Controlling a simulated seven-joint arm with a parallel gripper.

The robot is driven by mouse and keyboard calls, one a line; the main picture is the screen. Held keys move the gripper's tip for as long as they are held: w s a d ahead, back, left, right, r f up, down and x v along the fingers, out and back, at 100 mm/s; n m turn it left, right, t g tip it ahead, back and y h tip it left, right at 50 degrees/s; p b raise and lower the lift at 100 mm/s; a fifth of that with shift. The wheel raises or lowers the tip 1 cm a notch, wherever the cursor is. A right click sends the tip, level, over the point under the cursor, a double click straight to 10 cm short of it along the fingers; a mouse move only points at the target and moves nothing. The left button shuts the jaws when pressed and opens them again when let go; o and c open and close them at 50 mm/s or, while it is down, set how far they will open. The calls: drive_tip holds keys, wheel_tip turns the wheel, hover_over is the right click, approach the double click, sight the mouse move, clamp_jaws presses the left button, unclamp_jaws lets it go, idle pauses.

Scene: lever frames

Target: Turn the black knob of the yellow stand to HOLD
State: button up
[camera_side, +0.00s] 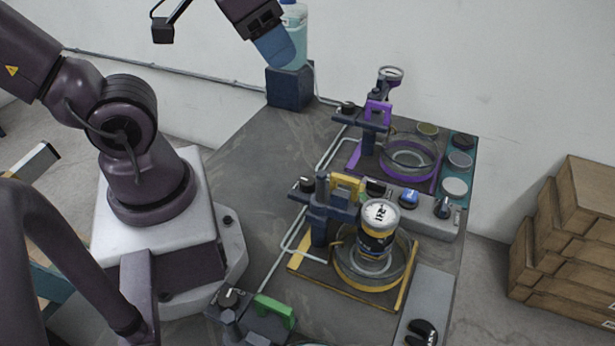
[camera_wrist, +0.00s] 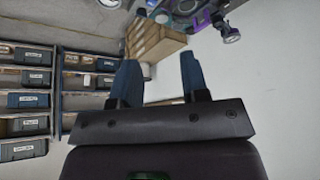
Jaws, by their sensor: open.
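The yellow stand has a dark post (camera_side: 319,222), a yellow lever handle (camera_side: 347,183) and a yellow-edged base (camera_side: 300,265). A small black knob (camera_side: 307,184) sits at the left end of its top. Its pointer and any HOLD mark are too small to read. My gripper (camera_side: 276,50) is high at the top of the side view, well away from the stand. In the wrist view my gripper (camera_wrist: 161,78) is open with nothing between its blue fingers. The yellow stand is not recognisable there.
A purple stand (camera_side: 376,114) is behind and a green one (camera_side: 274,310) in front. A bottle (camera_side: 297,35) stands on a dark block behind my gripper. The table's left part is clear.

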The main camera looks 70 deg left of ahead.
drive_tip(key=n+g, duration=0.6)
drive_tip(key=n, duration=0.2)
hover_over(308, 179)
wheel_tip(308, 179, down, 13)
wheel_tip(308, 179, down, 13)
drive_tip(key=shift+r, duration=0.15)
drive_tip(key=shift+c, duration=0.2)
